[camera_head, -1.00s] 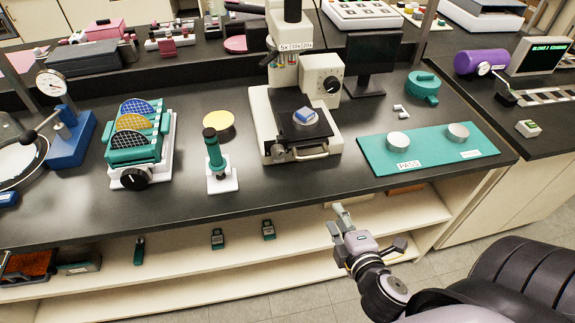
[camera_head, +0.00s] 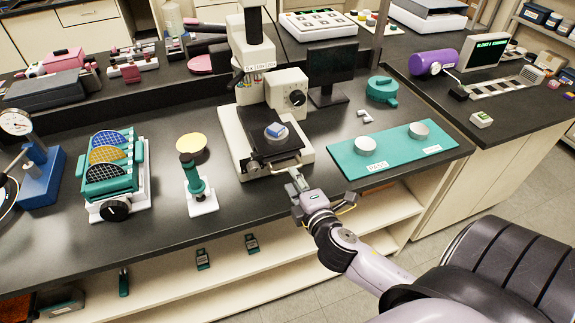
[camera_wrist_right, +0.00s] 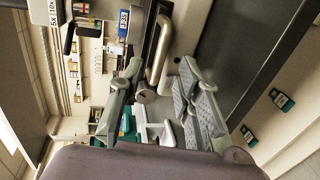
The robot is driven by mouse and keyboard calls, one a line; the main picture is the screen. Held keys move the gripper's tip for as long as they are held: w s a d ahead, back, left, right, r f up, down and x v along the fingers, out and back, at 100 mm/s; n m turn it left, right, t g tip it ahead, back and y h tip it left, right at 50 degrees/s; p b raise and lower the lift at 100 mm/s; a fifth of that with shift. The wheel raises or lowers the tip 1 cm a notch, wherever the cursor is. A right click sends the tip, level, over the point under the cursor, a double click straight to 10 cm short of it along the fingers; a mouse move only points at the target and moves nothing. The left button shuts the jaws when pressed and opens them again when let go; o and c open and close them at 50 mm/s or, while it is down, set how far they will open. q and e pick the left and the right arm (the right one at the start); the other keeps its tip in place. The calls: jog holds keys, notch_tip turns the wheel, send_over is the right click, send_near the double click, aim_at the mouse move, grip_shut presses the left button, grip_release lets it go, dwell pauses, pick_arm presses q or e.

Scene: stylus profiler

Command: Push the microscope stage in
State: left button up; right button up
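The cream microscope (camera_head: 273,92) stands on the black bench. Its dark stage (camera_head: 262,148) carries a small blue and white block (camera_head: 276,130) on a round disc. A pale bar handle (camera_head: 281,170) sits at the stage's front edge; it also shows in the right wrist view (camera_wrist_right: 158,50). My right gripper (camera_head: 291,177) is just in front of the handle, near the bench edge. In the wrist view its fingers (camera_wrist_right: 158,78) are spread, with the handle ahead of the gap between them. I cannot tell whether a finger touches it. My left gripper is not in view.
A teal mat (camera_head: 350,168) with two metal discs lies right of the microscope. A green-handled tool on a white base (camera_head: 201,200) and a teal wafer rack (camera_head: 112,170) stand to its left. A dark monitor (camera_head: 331,72) is behind. An open shelf runs below the bench.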

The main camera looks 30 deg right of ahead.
aim_at(277, 148)
jog(key=p+x, duration=0.1)
jog(key=x, duration=0.5)
jog(key=shift+f, duration=0.1)
grip_shut()
dwell(0.7)
